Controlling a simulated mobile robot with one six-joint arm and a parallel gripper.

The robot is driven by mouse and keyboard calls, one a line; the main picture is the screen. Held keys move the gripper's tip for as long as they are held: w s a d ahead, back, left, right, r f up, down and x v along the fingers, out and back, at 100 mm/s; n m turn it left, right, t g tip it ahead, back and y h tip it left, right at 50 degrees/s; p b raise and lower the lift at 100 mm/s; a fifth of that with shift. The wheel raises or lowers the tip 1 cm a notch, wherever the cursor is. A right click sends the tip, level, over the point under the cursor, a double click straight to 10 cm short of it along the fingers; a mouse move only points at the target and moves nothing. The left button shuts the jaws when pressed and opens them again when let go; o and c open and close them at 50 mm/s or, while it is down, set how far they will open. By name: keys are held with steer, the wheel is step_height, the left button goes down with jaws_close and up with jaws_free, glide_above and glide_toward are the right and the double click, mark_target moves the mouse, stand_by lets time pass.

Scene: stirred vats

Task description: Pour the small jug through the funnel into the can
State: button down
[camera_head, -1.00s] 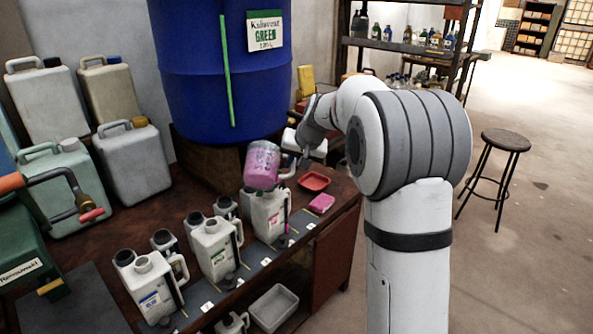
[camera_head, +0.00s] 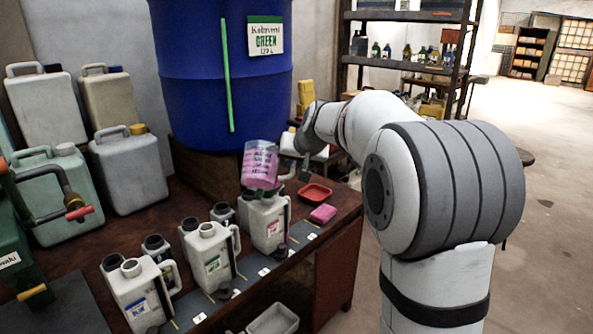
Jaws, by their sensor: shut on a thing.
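The small jug (camera_head: 260,166) is a clear cup with dark markings and pink liquid in its lower part. My gripper (camera_head: 284,149) is shut on the jug from the right and holds it close to upright above the farthest can of the front row. The jug hides the can's mouth. No stream of liquid shows.
Two similar cans (camera_head: 212,256) (camera_head: 138,296) stand nearer, with dark cups behind them. A red tray (camera_head: 315,193) and a pink block (camera_head: 322,214) lie right of the jug. The blue vat (camera_head: 195,75) stands close behind. Large canisters (camera_head: 130,180) fill the left.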

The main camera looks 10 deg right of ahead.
steer(key=shift+s+n+t+b, duration=0.25)
steer(key=shift+t+b, duration=1.05)
steer(key=shift+b, duration=3)
steer(key=t+b, duration=0.2)
steer(key=b, duration=0.6)
steer(key=shift+w+a+f+n+h, duration=0.1)
steer(key=shift+f+n+h, duration=0.05)
steer(key=shift+n+h, duration=0.25)
steer(key=t+b, duration=0.1)
steer(key=b, duration=0.5)
steer(key=f+n+t+b, duration=0.1)
steer(key=t+b, duration=0.1)
steer(key=b, duration=0.5)
steer(key=shift+w+t, duration=0.3)
steer(key=shift+w, duration=0.05)
